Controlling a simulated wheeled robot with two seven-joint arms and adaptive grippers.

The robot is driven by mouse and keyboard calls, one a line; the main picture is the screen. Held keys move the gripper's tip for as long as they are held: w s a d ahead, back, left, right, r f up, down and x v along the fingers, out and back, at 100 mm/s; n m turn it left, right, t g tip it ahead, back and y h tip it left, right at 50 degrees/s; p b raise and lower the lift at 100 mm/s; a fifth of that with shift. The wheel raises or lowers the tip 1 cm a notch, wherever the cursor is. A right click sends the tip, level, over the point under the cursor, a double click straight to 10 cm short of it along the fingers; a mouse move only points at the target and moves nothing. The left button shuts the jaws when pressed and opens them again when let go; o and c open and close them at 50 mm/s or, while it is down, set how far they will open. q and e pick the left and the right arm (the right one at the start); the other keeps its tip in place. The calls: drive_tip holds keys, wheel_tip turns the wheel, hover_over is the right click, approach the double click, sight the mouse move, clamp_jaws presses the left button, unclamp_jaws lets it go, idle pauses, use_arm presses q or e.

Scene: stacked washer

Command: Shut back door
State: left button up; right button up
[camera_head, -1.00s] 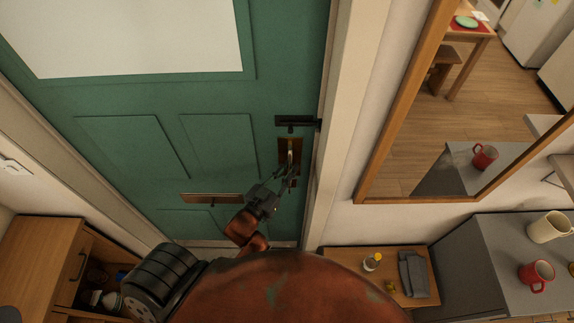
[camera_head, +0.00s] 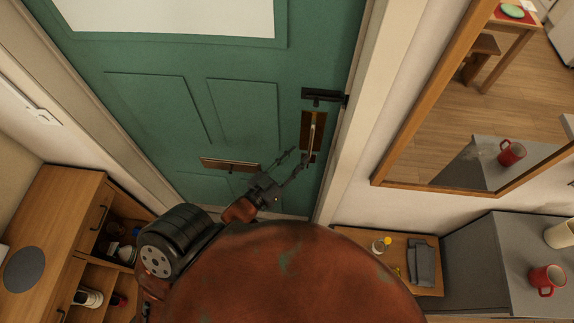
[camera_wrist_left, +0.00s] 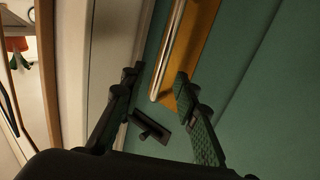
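The green back door (camera_head: 150,60) fills the upper left of the head view. Its right edge lies along the pale door frame (camera_head: 365,110); I cannot tell if it is fully latched. A metal pull handle on a brass plate (camera_head: 307,125) sits near that edge, below a black latch (camera_head: 322,97). My left gripper (camera_head: 299,160) is open and empty, near the handle's lower end. In the left wrist view its fingers (camera_wrist_left: 156,82) are spread, with the handle bar (camera_wrist_left: 170,50) showing between them; contact is unclear. My right gripper is out of view.
A brass mail slot (camera_head: 230,165) is on the door's lower part. A wooden cabinet with open shelves (camera_head: 60,220) stands at left. At right are a framed mirror (camera_head: 400,150), a small wooden shelf (camera_head: 400,262) and a grey cabinet with a red mug (camera_head: 546,279).

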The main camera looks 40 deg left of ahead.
use_arm(q)
drive_tip(key=s, duration=0.4)
drive_tip(key=shift+s+a, duration=0.1)
drive_tip(key=shift+s, duration=0.15)
drive_tip(key=s+a+f+g+b, duration=0.1)
drive_tip(key=s+f+g, duration=0.25)
drive_tip(key=f, duration=1.95)
drive_tip(key=s+f+g+b, duration=0.2)
drive_tip(key=f+g, duration=0.3)
drive_tip(key=f, duration=1.7)
drive_tip(key=s+a+f+g+b, duration=0.1)
drive_tip(key=s+f+g, duration=0.3)
drive_tip(key=s+f, duration=0.9)
drive_tip(key=s+a+f+g+y+b, duration=0.1)
drive_tip(key=s+f+g, duration=0.3)
drive_tip(key=s+f, duration=0.9)
drive_tip(key=shift+s+a+m, duration=0.3)
drive_tip(key=shift+s+a, duration=0.05)
drive_tip(key=shift+a, duration=0.55)
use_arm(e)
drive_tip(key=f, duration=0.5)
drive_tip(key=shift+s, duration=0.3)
use_arm(q)
drive_tip(key=shift+g, duration=0.25)
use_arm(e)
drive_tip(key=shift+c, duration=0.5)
